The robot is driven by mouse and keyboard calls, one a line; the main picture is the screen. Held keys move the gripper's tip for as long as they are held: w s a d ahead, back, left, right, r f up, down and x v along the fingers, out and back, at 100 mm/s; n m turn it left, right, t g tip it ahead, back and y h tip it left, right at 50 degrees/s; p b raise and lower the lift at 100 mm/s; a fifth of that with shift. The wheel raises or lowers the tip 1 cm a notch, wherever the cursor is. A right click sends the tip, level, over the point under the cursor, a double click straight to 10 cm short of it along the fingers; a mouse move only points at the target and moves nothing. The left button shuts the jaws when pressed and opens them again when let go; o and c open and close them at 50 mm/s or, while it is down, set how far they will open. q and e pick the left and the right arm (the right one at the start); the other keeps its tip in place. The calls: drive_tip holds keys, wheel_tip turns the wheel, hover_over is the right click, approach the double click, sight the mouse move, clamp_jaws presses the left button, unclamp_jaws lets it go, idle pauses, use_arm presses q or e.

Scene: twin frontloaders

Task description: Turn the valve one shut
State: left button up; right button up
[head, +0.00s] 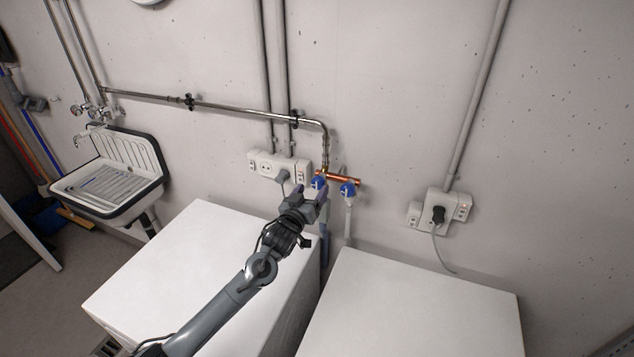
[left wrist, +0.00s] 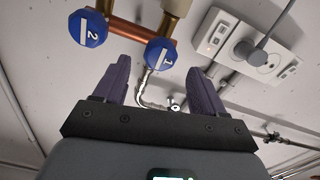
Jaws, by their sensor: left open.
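Valve one is a round blue knob marked 1 (left wrist: 160,54) on a copper pipe. In the head view valve one (head: 318,182) shows just beyond my left gripper (head: 310,193). Valve two, a like blue knob marked 2 (left wrist: 88,27), sits beside it; it also shows in the head view (head: 348,190). In the left wrist view my left gripper (left wrist: 160,70) is open, its two purple-grey fingers apart, with valve one ahead between the tips. I cannot tell whether a finger touches the knob. The left gripper holds nothing. My right gripper is not in view.
Two white machine tops (head: 190,270) and (head: 415,310) stand below the valves, with a narrow gap between them. A socket box (head: 265,165) is on the wall left of the valves, another (head: 450,205) to the right. A sink (head: 110,180) hangs at the left.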

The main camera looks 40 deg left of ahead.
sight(316, 184)
use_arm(q)
drive_tip(key=shift+p+x, duration=0.3)
drive_tip(key=shift+x, duration=2.15)
drive_tip(key=c, duration=1)
